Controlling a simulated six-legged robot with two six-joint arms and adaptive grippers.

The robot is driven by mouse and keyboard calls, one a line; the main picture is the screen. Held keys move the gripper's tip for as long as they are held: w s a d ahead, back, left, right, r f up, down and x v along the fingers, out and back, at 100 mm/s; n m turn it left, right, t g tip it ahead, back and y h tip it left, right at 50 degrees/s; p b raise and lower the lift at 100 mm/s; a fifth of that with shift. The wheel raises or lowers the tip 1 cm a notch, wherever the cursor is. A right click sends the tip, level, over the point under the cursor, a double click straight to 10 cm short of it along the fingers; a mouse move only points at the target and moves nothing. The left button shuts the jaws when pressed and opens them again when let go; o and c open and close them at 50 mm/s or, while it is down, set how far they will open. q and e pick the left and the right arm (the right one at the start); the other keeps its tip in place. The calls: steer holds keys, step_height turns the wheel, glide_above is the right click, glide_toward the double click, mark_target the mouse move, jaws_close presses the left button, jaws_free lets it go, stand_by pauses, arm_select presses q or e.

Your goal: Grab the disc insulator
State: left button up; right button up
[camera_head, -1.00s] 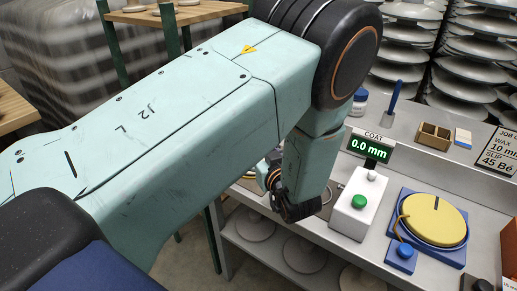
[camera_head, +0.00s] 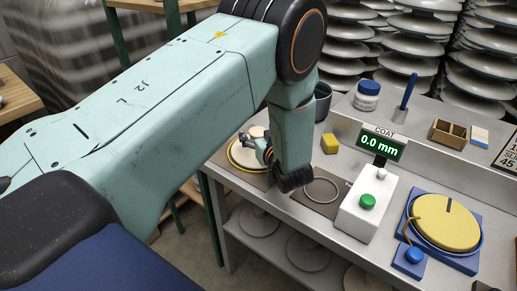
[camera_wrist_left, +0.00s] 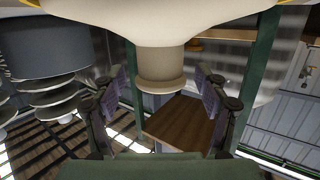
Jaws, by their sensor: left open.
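The disc insulator (camera_head: 247,155) is a pale cream piece at the left end of the bench, partly hidden behind my left gripper (camera_head: 264,150). In the left wrist view, its wide cream disc (camera_wrist_left: 110,12) fills the top, and its narrower round stem (camera_wrist_left: 160,65) points down the picture. My left gripper is also in the left wrist view (camera_wrist_left: 160,88), with one dark ribbed finger on each side of the stem. The fingers are open, and a gap shows on both sides. My right gripper is not in view.
The bench holds a bare ring (camera_head: 321,191), a yellow block (camera_head: 329,144), a white button box (camera_head: 367,204), a COAT display (camera_head: 381,147) and a yellow disc on a blue base (camera_head: 445,221). Stacked insulators (camera_head: 410,48) stand behind. Clear bench lies before the white-and-blue jar (camera_head: 367,96).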

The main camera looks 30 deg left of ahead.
arm_select(q)
steer(key=shift+a+r, duration=0.1)
steer(key=shift+a, duration=0.15)
steer(key=shift+w, duration=0.15)
steer(key=shift+c, duration=1)
steer(key=c, duration=0.4)
jaws_close()
